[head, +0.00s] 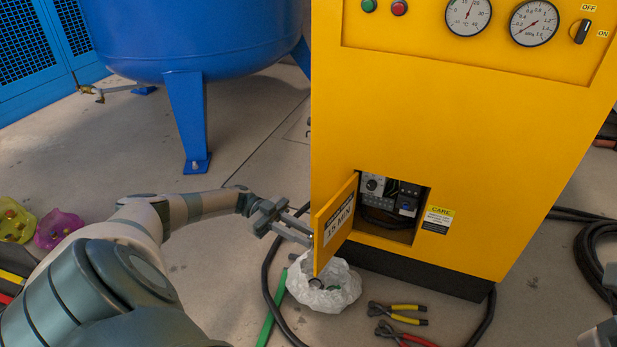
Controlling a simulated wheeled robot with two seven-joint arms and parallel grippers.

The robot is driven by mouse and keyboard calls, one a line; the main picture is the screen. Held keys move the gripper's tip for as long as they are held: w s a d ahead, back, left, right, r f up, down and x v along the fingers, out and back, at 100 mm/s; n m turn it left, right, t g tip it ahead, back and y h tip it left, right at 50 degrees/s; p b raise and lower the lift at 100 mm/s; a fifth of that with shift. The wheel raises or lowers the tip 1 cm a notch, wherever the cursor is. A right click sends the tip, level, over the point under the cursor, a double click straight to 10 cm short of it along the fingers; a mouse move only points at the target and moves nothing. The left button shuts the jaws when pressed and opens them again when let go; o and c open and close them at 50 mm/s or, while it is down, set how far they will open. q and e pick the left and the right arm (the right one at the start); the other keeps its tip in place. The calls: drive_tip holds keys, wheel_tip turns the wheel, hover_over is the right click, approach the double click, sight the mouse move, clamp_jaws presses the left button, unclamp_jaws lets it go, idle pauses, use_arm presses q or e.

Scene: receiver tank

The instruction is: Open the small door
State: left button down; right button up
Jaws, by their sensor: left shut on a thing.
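The small door (335,223) is on the lower front of the yellow cabinet (430,120). It is swung outward on its left side, and the opening (390,207) behind it shows dials, switches and wiring. My left gripper (308,237) is at the door's outer left face, shut on the door's edge or handle; the exact contact is small and partly hidden. The door carries a white label. My right gripper is not seen; only a bit of my right arm shows at the lower right edge.
Pliers with yellow handles (397,313) and red handles (403,336) lie in front of the cabinet. A black hose (268,285) and a green bar (272,308) are near the bag. A blue tank (200,40) stands behind left.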

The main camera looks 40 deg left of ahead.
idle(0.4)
use_arm(q)
drive_tip(key=c, duration=1.6)
unclamp_jaws()
drive_tip(key=shift+a, duration=0.15)
